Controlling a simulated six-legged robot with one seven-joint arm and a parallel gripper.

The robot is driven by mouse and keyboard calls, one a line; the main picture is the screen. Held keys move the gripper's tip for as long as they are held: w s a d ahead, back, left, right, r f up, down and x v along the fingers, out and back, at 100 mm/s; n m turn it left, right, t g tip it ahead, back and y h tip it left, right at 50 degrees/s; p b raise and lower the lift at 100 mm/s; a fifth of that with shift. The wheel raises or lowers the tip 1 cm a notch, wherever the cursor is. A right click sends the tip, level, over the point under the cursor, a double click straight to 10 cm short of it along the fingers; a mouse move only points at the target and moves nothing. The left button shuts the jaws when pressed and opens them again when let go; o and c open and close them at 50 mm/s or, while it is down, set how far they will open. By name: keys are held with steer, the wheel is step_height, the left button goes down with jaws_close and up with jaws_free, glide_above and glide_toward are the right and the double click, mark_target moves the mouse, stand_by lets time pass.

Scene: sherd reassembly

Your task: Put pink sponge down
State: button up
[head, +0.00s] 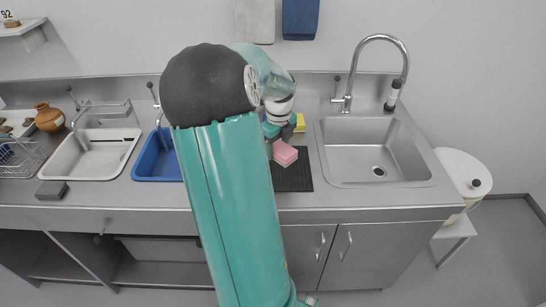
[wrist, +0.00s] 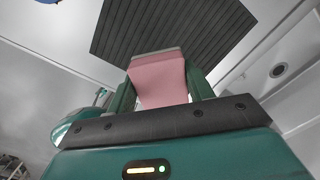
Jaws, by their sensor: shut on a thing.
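The pink sponge (head: 285,153) is a small block held by my gripper (head: 272,148) over the left part of the dark mat (head: 293,179). In the wrist view, the pink sponge (wrist: 158,80) sits between the two dark green fingers of my gripper (wrist: 160,95), which are shut on it. The ribbed mat (wrist: 170,28) lies beyond the sponge there. I cannot tell whether the sponge touches the mat. My arm hides part of the counter in the head view.
A steel sink (head: 376,150) with a tall tap (head: 378,40) is right of the mat. A yellow sponge (head: 300,122) stands behind the pink one. A blue basin (head: 156,157), a white basin (head: 92,153) and a grey block (head: 52,190) are at left.

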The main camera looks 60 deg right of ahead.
glide_above(273, 164)
step_height(273, 164, down, 5)
steer(key=shift+f, duration=1.5)
